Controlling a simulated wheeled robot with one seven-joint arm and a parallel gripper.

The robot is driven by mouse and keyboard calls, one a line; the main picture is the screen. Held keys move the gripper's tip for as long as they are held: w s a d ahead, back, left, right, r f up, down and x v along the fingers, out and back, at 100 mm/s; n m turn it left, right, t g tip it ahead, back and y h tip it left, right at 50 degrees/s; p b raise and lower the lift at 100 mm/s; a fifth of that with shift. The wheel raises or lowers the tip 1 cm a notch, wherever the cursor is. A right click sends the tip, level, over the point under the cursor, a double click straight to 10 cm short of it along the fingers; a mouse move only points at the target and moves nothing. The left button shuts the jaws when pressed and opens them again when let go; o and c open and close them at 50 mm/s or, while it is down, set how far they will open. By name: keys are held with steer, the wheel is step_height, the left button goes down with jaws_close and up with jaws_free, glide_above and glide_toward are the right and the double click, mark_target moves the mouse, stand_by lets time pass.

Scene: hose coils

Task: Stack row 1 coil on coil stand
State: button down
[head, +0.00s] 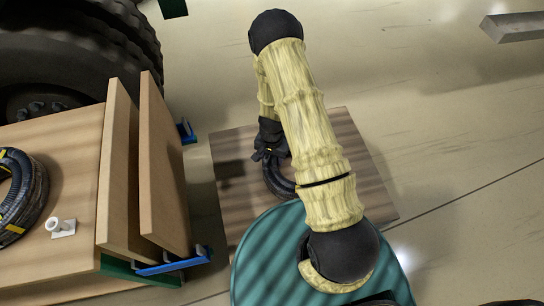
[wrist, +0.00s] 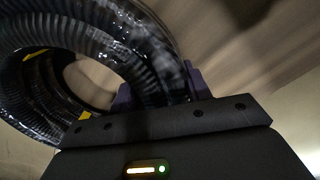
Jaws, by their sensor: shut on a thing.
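My gripper (head: 268,152) points down over a brown wooden board (head: 228,165) in the middle of the head view. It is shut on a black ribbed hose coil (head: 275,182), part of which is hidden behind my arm. In the wrist view the held coil (wrist: 135,30) fills the upper left, glossy with yellow bands, its rim between the purple fingers (wrist: 160,88). I cannot tell whether it touches the board. Another black coil with yellow marks (head: 25,195) lies on a wooden top at the left. Which surface is the coil stand is not certain.
The wooden top (head: 75,165) at the left has a white peg fitting (head: 62,228) and two upright panels (head: 165,165) with blue brackets (head: 172,263). A large tyre (head: 75,50) stands behind it. A grey bar (head: 512,27) lies far right.

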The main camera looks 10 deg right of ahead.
steer(key=shift+f+b, duration=0.4)
steer(key=shift+f, duration=0.2)
stand_by(1.1)
steer(key=c, duration=0.6)
jaws_free()
steer(key=shift+r, duration=0.1)
steer(key=shift+w+r+p, duration=0.1)
steer(key=shift+r+p, duration=2.8)
steer(key=shift+r, duration=0.55)
step_height(320, 180, up, 17)
steer(key=p, duration=0.1)
steer(key=shift+w+r+p, duration=0.15)
steer(key=shift+w+p, duration=0.05)
steer(key=shift+p, duration=0.1)
steer(key=shift+d, duration=0.1)
